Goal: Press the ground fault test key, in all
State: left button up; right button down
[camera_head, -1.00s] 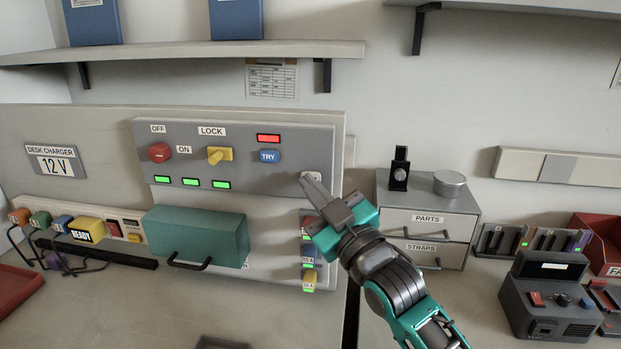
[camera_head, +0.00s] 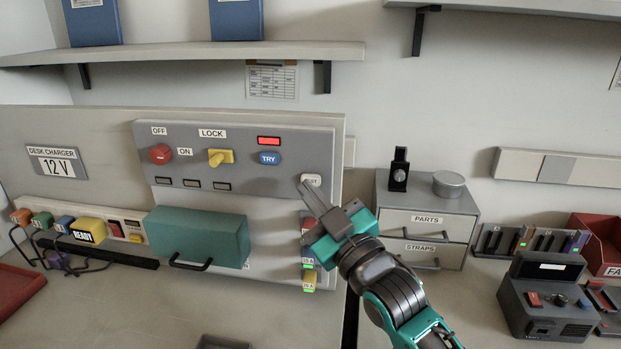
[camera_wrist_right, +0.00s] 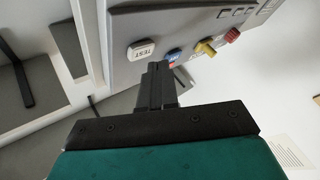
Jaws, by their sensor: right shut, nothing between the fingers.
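The ground fault test key, a white key marked TEST (camera_head: 311,180), sits at the right end of the grey control panel (camera_head: 235,185). It also shows in the right wrist view (camera_wrist_right: 141,49). My right gripper (camera_head: 306,190) is shut and empty, its fingertips just below and left of the key in the head view. In the right wrist view the fingertips (camera_wrist_right: 158,68) are beside the key, with a small gap visible. The red lamp (camera_head: 268,141) is lit. My left gripper is not in view.
On the panel are a red OFF knob (camera_head: 160,153), a yellow LOCK lever (camera_head: 220,157) and a blue TRY button (camera_head: 269,158). A teal box with a handle (camera_head: 197,236) juts out below. Small breakers (camera_head: 309,281) stand under my gripper. A drawer unit (camera_head: 428,220) stands right.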

jog(key=s+p, duration=0.1)
jog(key=s, duration=0.1)
jog(key=s+a+p, duration=0.1)
jog(key=s, duration=0.2)
dwell(0.4)
dwell(0.3)
